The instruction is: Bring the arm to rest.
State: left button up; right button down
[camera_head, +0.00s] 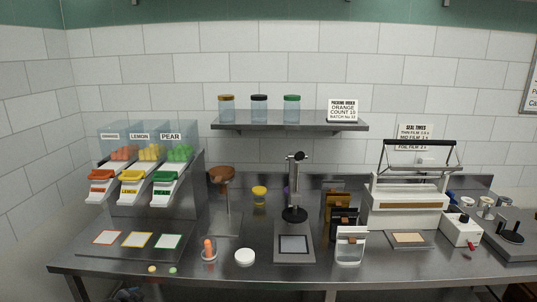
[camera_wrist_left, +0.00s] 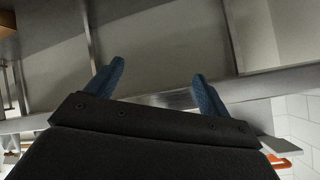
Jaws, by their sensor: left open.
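My left gripper (camera_wrist_left: 157,77) shows in the left wrist view with its two blue fingers spread apart. Nothing is between the fingers. Beyond them are a long metal beam and grey panels; I cannot tell for certain which part of the bench these are. Neither arm is clearly seen in the head view, and my right gripper is in neither view.
A shelf (camera_head: 290,127) holds jars.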

pick_arm(q)
jog(key=s+d+f+n+g+y, duration=0.1)
jog(key=s+d+f+g, duration=0.1)
jog(key=s+f, duration=0.65)
jog(key=s+d+f+n+g+y+b, duration=0.1)
jog(key=s+f, duration=0.3)
jog(key=f, duration=1)
jog(key=s+d+f+g+y, duration=0.15)
jog(key=s+f, duration=0.45)
jog(key=f, duration=0.6)
jog(key=s+d+f+g+h, duration=0.1)
jog(key=s+d+f, duration=0.4)
jog(key=s, duration=0.5)
jog(key=s+d+f+n+g+b, duration=0.1)
jog(key=s+d+f+g, duration=0.1)
jog(key=s+d+f, duration=0.4)
jog(key=s+d+f+n+g+h, duration=0.1)
jog(key=s+d+f, duration=0.4)
jog(key=s, duration=1)
jog(key=d, duration=0.3)
jog(key=shift+f+h+b, duration=0.3)
jog(key=shift+h+b, duration=0.05)
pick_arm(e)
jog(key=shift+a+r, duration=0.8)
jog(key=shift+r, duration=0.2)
pick_arm(q)
jog(key=shift+d, duration=0.1)
jog(key=shift+s, duration=0.1)
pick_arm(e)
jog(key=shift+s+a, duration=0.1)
